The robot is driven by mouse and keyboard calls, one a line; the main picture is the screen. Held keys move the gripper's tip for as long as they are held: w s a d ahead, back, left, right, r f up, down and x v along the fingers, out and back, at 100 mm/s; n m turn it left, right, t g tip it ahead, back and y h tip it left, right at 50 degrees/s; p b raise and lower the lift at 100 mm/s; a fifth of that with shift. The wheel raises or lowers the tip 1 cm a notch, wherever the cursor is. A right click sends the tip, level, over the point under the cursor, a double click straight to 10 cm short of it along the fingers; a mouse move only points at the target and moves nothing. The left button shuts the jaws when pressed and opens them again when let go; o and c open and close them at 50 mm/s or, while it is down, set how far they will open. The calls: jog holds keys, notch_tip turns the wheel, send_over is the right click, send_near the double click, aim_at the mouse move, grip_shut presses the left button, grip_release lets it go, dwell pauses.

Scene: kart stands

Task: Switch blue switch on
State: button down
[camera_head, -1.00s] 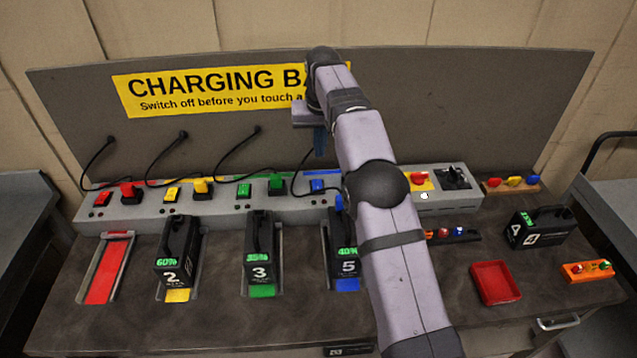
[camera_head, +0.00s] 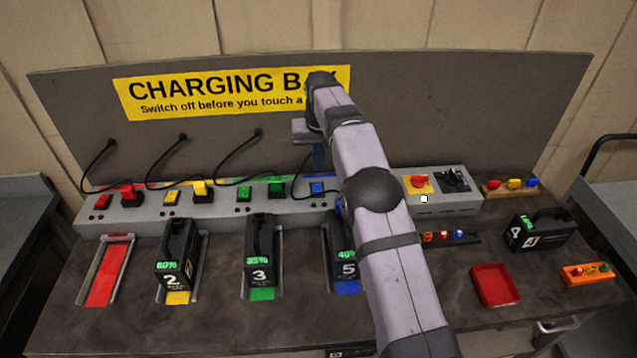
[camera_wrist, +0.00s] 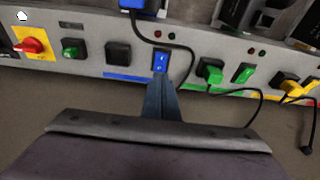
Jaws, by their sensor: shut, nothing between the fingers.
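The blue switch (camera_head: 317,188) is a small rocker on the sloped front of the grey charging strip, at the right end of its row. In the wrist view the blue switch (camera_wrist: 160,61) is upright in the picture with pale marks on its face. My gripper (camera_head: 318,171) is shut and empty, its fingers pointing down just above the switch. In the wrist view the fingertips of my gripper (camera_wrist: 162,80) reach the near edge of the switch. I cannot tell whether they touch it. The blue plug (camera_wrist: 131,5) with its black cable shows beyond the switch.
Green switch (camera_head: 244,194), yellow switch (camera_head: 171,197) and red switch (camera_head: 102,201) sit to the left, with plugs and looping cables. A red knob on a yellow plate (camera_head: 419,183) is to the right. The grey back panel (camera_head: 480,110) stands behind. Battery 5 (camera_head: 345,268) sits in front.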

jog(key=p, duration=0.3)
send_over(318, 192)
jog(key=x, duration=0.2)
jog(key=s+x, duration=0.1)
jog(key=x, duration=0.4)
jog(key=shift+s+d+f, duration=0.1)
jog(key=shift+s+f, duration=0.15)
jog(key=shift+s, duration=0.1)
jog(key=shift+x, duration=0.75)
jog(key=shift+s, duration=0.2)
jog(key=shift+s+f+b, duration=0.15)
jog(key=shift+f+b, duration=0.35)
jog(key=shift+f, duration=0.1)
jog(key=shift+r, duration=0.2)
jog(key=shift+r+p, duration=0.1)
jog(key=shift+p, duration=0.25)
jog(key=shift+w+r+p, duration=0.3)
jog(key=shift+w+p, duration=0.4)
jog(key=shift+p, duration=0.05)
